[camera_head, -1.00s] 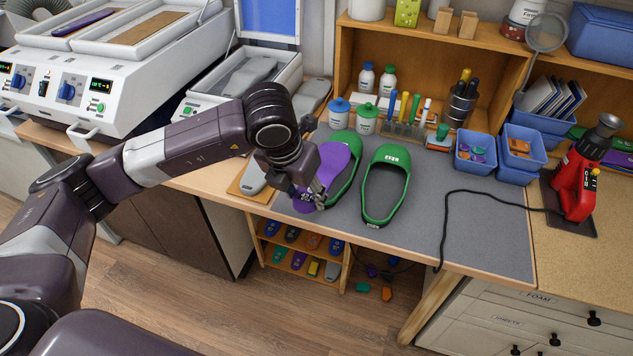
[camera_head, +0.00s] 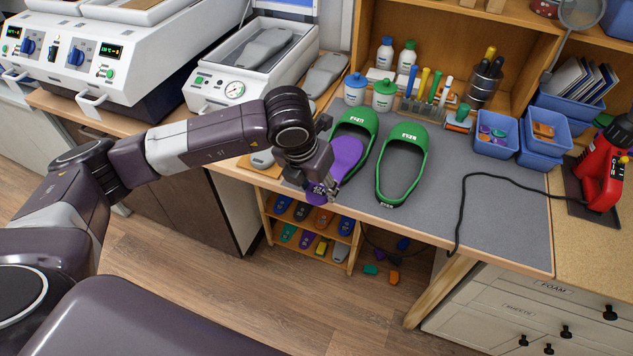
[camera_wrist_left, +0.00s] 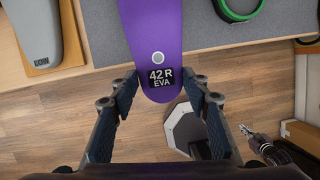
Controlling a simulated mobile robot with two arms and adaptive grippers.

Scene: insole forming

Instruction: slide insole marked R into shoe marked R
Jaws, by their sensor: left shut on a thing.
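The purple insole (camera_head: 347,154) carries a "42 R EVA" label near its heel in the left wrist view (camera_wrist_left: 161,77). My left gripper (camera_head: 322,187) is shut on its heel end, with a finger on each side. The insole's front part lies at the opening of the left green shoe (camera_head: 366,121), over its sole; how far the toe is under the upper is hard to tell. The second green shoe (camera_head: 418,135) lies empty beside it. The marks on both uppers are too small to read. A dark gripper, apparently my right one (camera_wrist_left: 266,150), shows low in the left wrist view.
A grey mat (camera_head: 470,200) covers the bench, with free room right of the shoes and a black cable (camera_head: 465,205). Bottles and a tool rack stand behind. Blue bins (camera_head: 497,148) and a red device (camera_head: 603,170) are at right; a grey form (camera_wrist_left: 33,30) is at left.

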